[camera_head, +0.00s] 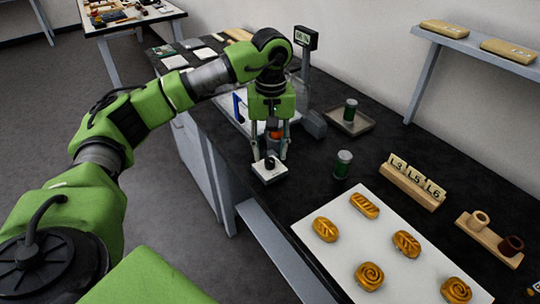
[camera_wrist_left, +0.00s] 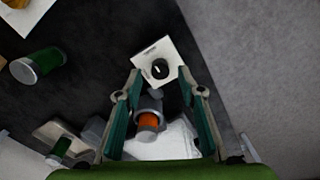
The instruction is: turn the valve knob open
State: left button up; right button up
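The valve knob (camera_head: 269,162) is a round black knob on a small white square plate (camera_head: 268,176) at the near edge of the dark bench. In the left wrist view the knob (camera_wrist_left: 160,69) shows a pale pointer line, and its plate (camera_wrist_left: 158,49) carries small print that I cannot read. My left gripper (camera_head: 270,156) points down over the plate. In the left wrist view its fingers (camera_wrist_left: 160,82) are spread apart with the knob in line with the gap between their tips. I cannot tell whether they touch it. My right gripper is not in view.
A grey fitting with an orange part (camera_wrist_left: 148,121) is close by the left fingers. Green cans stand to the right, one on the bench (camera_head: 343,165) and one on a tray (camera_head: 349,122). A white board with several pastries (camera_head: 400,272) is at the near right.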

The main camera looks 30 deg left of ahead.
aim_at(270, 160)
pick_arm(q)
notch_tip(270, 160, up, 10)
jog(key=shift+f, duration=0.25)
dwell(0.6)
